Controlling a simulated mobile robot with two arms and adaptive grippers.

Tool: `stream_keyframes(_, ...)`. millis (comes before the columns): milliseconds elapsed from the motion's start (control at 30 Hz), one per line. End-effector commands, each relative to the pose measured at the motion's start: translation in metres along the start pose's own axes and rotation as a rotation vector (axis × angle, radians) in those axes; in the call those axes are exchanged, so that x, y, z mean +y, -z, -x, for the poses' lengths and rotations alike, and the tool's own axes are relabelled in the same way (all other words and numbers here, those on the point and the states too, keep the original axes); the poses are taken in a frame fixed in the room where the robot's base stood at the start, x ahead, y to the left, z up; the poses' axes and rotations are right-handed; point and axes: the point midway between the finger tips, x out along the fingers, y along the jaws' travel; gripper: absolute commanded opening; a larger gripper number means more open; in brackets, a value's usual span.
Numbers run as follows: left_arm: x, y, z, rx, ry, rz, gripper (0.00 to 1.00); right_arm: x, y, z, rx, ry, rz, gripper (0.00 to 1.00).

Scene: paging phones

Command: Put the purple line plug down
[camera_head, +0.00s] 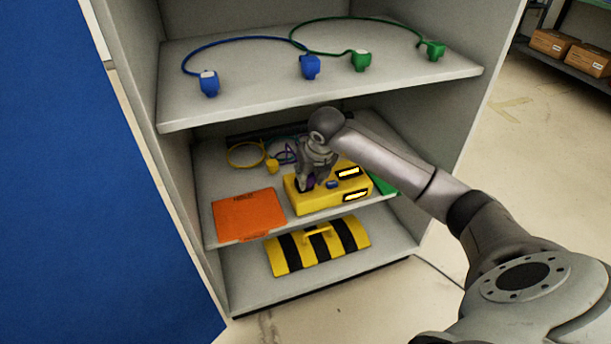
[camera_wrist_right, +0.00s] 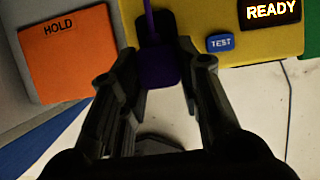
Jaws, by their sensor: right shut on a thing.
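In the head view my right gripper (camera_head: 313,176) reaches into the middle shelf, over the left part of a yellow box (camera_head: 312,204). It is shut on the purple line plug, which shows in the wrist view (camera_wrist_right: 158,70) between the two fingers. A purple cable (camera_wrist_right: 149,18) runs up from the plug. The plug is in front of a dark patch on the yellow box; I cannot tell whether it touches it. An orange HOLD mat (camera_head: 247,214) lies left of the box, bare. It also shows in the wrist view (camera_wrist_right: 70,55). My left gripper is out of view.
The box has a blue TEST button (camera_wrist_right: 220,43) and a lit READY display (camera_wrist_right: 272,11). A yellow plug (camera_head: 272,166) lies behind. A green mat (camera_head: 384,184) is at the right. The upper shelf (camera_head: 240,103) overhangs. A striped yellow-black piece (camera_head: 318,250) stands below.

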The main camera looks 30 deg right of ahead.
Motion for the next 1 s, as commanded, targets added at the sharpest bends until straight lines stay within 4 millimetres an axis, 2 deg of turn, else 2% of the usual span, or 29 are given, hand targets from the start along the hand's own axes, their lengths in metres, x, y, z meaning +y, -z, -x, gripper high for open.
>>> stream_keyframes(167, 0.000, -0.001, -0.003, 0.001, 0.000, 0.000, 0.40, 0.000, -0.009, -0.010, -0.001, -0.002, -0.003, 0.07)
stream_keyframes(400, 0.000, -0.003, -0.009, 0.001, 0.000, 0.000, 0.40, 0.000, -0.022, -0.035, 0.000, -0.001, -0.002, 0.07)
stream_keyframes(767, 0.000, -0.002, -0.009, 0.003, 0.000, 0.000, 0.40, 0.000, -0.023, -0.038, -0.001, -0.001, 0.001, 0.07)
stream_keyframes(1000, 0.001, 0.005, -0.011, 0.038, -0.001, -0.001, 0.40, 0.000, -0.021, -0.041, -0.001, 0.000, 0.000, 0.07)
